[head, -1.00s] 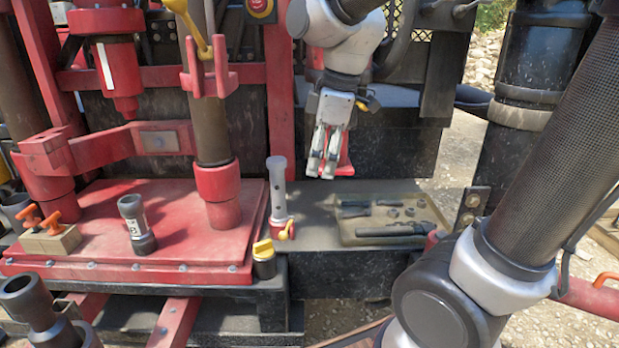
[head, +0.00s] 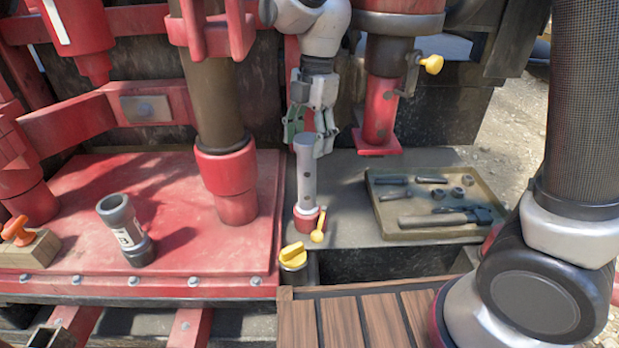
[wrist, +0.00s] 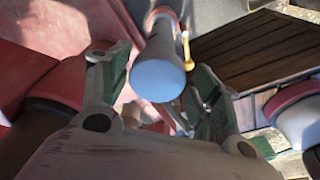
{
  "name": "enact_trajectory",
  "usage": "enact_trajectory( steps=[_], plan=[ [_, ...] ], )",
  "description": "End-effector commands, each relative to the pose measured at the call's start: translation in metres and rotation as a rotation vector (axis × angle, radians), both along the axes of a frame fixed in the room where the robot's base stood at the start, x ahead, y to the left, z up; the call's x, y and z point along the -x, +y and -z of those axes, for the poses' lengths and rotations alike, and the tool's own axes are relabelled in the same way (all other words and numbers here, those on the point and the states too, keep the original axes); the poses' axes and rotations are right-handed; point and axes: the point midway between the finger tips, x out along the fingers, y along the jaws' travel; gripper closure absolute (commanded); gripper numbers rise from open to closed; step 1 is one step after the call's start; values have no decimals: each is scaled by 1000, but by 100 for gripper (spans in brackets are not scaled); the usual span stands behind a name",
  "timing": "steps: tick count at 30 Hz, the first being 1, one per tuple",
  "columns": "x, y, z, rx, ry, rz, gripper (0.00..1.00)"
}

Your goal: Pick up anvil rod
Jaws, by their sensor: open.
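The anvil rod (head: 307,172) is a light grey cylinder standing upright in a red collar (head: 306,222) with a small yellow lever, on the dark bench right of the red deck. My gripper (head: 310,143) is open, its fingers pointing down close to the rod's top. In the head view one fingertip is to the left of the rod's top and the other to its right. In the wrist view the rod (wrist: 160,72) appears end-on between the open fingers of my gripper (wrist: 161,80), with gaps visible. Contact cannot be told.
A tray (head: 385,232) with several dark tools lies to the right. A red post (head: 378,115) hangs close right of my gripper. A thick brown column in a red sleeve (head: 228,182) stands left. A yellow-capped item (head: 293,256) is in front, near wooden slats (head: 345,322).

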Motion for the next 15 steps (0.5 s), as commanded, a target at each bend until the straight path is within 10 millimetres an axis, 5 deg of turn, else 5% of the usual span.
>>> enact_trajectory(
  steps=[9,15],
  plan=[
    [2,7,45,0,2,1,37],
    [3,7,49,0,-1,2,37]
  ],
)
